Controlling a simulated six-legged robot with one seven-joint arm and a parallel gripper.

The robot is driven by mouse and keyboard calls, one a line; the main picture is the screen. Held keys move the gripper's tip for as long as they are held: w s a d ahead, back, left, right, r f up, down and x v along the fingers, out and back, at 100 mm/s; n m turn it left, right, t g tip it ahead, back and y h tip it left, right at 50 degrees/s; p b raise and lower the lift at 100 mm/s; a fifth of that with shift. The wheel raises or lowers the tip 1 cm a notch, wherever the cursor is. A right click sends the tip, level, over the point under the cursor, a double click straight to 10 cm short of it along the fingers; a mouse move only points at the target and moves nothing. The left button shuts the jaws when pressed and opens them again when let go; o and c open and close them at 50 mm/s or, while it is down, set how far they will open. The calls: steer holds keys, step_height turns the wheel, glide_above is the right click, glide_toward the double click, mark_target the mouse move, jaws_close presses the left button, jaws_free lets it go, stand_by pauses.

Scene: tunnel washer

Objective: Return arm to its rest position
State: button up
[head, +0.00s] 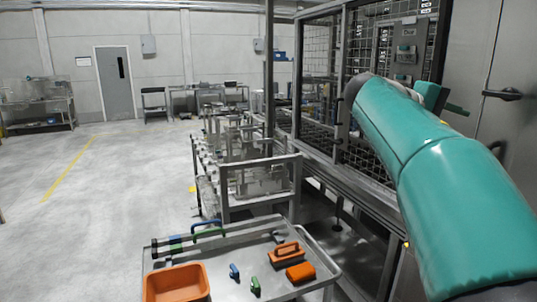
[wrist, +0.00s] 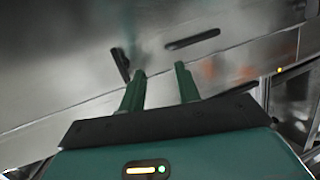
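My teal arm (head: 430,170) rises from the lower right of the head view and bends near the washer's mesh guard. Green parts show behind its upper link, near the cabinet door; I cannot tell for sure that they are my gripper. In the wrist view my gripper (wrist: 160,72) has two green fingers standing apart with nothing between them. The fingers point toward a brushed metal panel (wrist: 70,90). The distance to the panel is unclear.
A mesh guard (head: 318,62) and a metal cabinet door with a black handle (head: 502,94) stand close to my arm. A cart (head: 240,262) at the bottom holds an orange bin (head: 176,283), an orange brush (head: 286,254) and small tools. Open floor (head: 90,215) lies left.

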steer(key=s+a+f+t+y, duration=0.1)
steer(key=s+a+f+y, duration=0.4)
steer(key=f, duration=0.6)
steer(key=s+a+f+t+y, duration=0.1)
steer(key=s+a+f+y, duration=0.4)
steer(key=s+a+f, duration=0.5)
steer(key=s+a+f+t+y, duration=0.2)
steer(key=s+a+f+y, duration=0.3)
steer(key=f, duration=0.6)
steer(key=s+a, duration=0.2)
steer(key=a, duration=0.1)
steer(key=shift+s+a+f+m, duration=0.15)
steer(key=shift+a+f+m, duration=0.15)
steer(key=shift+a, duration=0.1)
